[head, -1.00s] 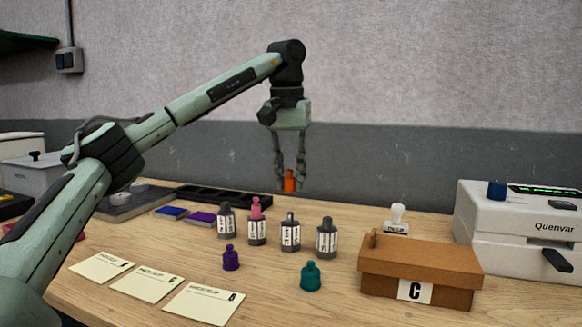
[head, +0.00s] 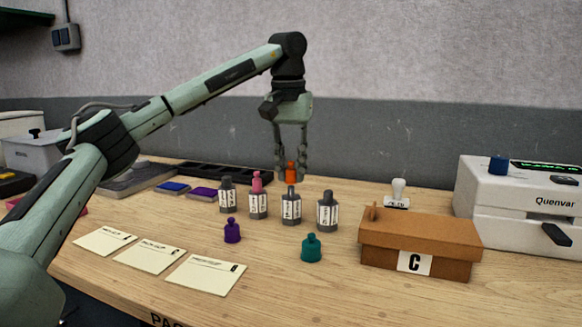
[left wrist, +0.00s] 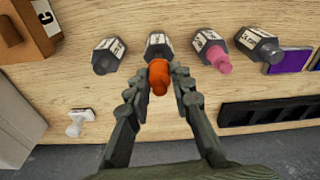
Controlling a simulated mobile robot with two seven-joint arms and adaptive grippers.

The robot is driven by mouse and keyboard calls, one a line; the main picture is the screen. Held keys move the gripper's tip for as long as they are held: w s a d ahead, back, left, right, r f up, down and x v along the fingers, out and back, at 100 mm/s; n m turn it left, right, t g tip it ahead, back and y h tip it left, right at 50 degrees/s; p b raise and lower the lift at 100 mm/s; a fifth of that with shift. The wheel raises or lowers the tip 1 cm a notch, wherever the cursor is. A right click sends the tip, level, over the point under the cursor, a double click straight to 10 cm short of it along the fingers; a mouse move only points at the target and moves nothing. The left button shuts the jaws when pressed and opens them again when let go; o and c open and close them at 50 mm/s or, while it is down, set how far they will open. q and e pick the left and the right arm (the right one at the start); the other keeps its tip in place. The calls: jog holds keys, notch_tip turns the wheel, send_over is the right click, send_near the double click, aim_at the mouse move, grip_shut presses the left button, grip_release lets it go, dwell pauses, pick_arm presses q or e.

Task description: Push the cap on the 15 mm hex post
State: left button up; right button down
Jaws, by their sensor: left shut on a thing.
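My left gripper (head: 291,174) is shut on an orange cap (head: 291,169), held upright just above a grey post with a white label (head: 291,207). I cannot tell whether the cap's lower edge touches the post's pin. In the left wrist view the orange cap (left wrist: 158,76) sits between the fingertips and overlaps the labelled post (left wrist: 158,47). The label texts are too small to read. Beside it stand a post with a pink cap (head: 257,203), a bare post at far left (head: 228,195) and a bare post at right (head: 327,212). My right gripper is not in view.
A purple cap (head: 232,231) and a teal cap (head: 311,248) stand in front of the posts. A brown box marked C (head: 446,235), a stamp (head: 398,193) and a white machine (head: 515,225) are to the right. Paper cards (head: 205,275) lie front left; a black tray (head: 230,172) lies behind.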

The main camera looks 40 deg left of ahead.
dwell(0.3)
pick_arm(q)
jog(key=shift+f+p, duration=0.3)
jog(key=shift+f, duration=0.4)
dwell(1.8)
jog(key=o, duration=1.3)
jog(key=shift+c, duration=0.2)
jog(key=shift+r, duration=0.1)
jog(key=shift+r, duration=2.4)
